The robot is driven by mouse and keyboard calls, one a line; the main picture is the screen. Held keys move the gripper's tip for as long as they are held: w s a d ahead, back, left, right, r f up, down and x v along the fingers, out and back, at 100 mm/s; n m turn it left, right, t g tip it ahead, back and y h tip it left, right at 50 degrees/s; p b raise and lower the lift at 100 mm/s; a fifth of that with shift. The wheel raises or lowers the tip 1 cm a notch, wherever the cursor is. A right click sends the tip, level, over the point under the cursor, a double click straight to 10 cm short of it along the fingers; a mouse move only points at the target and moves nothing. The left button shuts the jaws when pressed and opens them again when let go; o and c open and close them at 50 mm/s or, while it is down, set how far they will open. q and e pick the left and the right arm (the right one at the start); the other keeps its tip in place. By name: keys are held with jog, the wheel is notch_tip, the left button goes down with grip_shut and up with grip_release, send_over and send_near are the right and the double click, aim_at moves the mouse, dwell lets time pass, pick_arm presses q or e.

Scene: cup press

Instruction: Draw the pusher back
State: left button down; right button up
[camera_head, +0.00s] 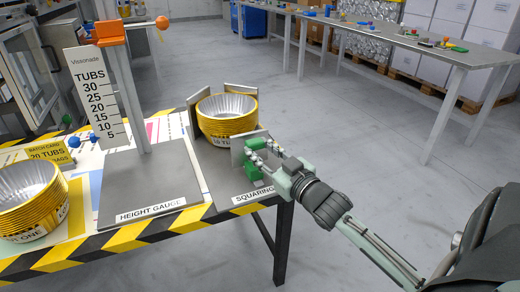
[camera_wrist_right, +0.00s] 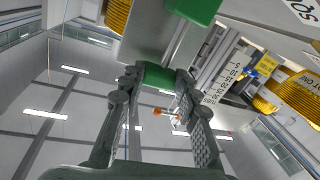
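The pusher is an upright grey plate (camera_head: 237,151) with a green handle (camera_head: 251,171), on the near right side of the squaring station (camera_head: 222,186). A stack of yellow-rimmed foil tubs (camera_head: 228,115) stands behind the plate, between it and the upright grey walls. My right gripper (camera_head: 258,157) is at the pusher from the right. In the right wrist view its two fingers (camera_wrist_right: 158,88) are apart, with a green bar of the handle (camera_wrist_right: 156,76) filling the gap between their tips. A second green part (camera_wrist_right: 195,8) shows above. My left gripper is not in view.
The height gauge (camera_head: 150,186) with its orange slider stands left of the station. Another tub stack (camera_head: 28,200) is at the far left. The table's striped edge (camera_head: 135,235) runs along the front. The floor right of the table is clear.

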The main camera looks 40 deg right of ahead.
jog(key=o, duration=0.4)
jog(key=shift+s, duration=0.15)
jog(key=s, duration=1.2)
jog(key=shift+a, duration=0.25)
notch_tip(320, 180, down, 19)
jog(key=s+a+m+g+h+p, duration=0.2)
jog(key=g+p, duration=0.1)
jog(key=g, duration=0.5)
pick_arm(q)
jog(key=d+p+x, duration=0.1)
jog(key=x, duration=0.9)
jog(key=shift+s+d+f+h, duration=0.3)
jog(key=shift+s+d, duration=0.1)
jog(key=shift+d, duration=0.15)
pick_arm(e)
jog(key=s+a+f+g, duration=0.2)
jog(key=f, duration=0.1)
jog(key=s+a+f+n+g, duration=0.1)
jog(key=s+a+f+g, duration=0.1)
jog(key=s+f, duration=0.1)
jog(key=s+a+f+g+y, duration=0.1)
jog(key=s+a+f+g, duration=0.1)
jog(key=s+f+g, duration=0.1)
jog(key=shift+a+f+n, duration=0.25)
jog(key=shift+a+n, duration=0.15)
